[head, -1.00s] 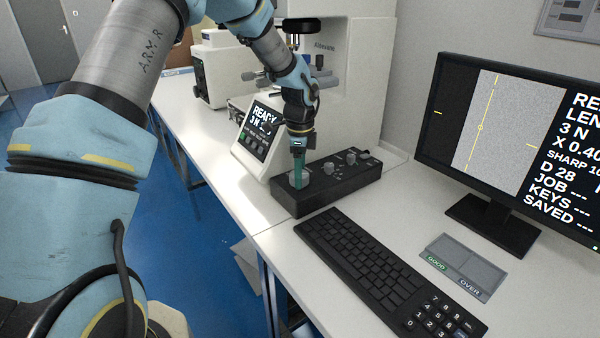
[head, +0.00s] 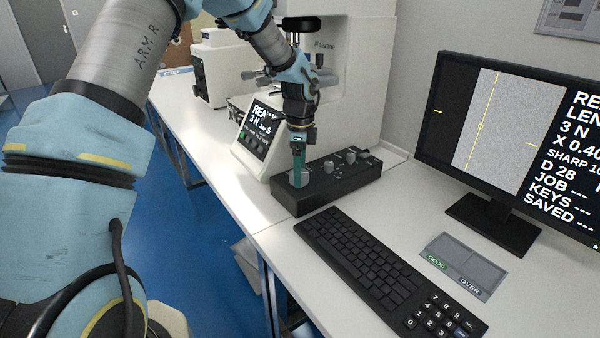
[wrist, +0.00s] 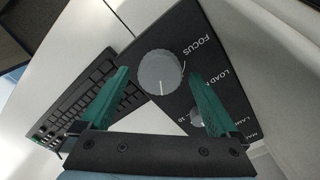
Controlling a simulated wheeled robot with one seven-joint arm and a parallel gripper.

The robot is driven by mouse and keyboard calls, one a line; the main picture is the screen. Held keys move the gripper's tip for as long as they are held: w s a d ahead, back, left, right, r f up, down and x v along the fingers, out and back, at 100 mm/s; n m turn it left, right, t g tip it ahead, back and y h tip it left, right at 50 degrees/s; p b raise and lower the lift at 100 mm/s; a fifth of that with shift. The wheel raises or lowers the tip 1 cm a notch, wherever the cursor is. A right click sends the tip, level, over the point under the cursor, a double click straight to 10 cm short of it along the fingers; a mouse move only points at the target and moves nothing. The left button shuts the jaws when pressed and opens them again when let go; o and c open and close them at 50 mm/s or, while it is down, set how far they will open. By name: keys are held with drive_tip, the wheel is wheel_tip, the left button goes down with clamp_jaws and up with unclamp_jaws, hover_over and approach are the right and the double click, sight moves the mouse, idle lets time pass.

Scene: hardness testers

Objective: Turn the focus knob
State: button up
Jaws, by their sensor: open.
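The focus knob (wrist: 159,72) is a round grey dial with a white pointer line, beside the word FOCUS on a black control box. In the head view the knob (head: 299,179) is at the near left end of the control box (head: 335,186), partly covered by my fingers. My gripper (wrist: 157,76) is open, its green fingers on either side of the knob, with a gap showing on each side in the wrist view. In the head view my gripper (head: 298,178) points down at the knob. Whether the fingertips reach below the knob's top is unclear.
A second knob (wrist: 197,118) sits close by the right finger in the wrist view. A keyboard (head: 375,265) lies in front of the box. The monitor (head: 510,140) shows SHARP and D 28. The tester with its small screen (head: 262,130) stands behind.

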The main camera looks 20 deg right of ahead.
wheel_tip(320, 180, up, 10)
drive_tip(key=b, duration=0.2)
drive_tip(key=shift+f, duration=0.1)
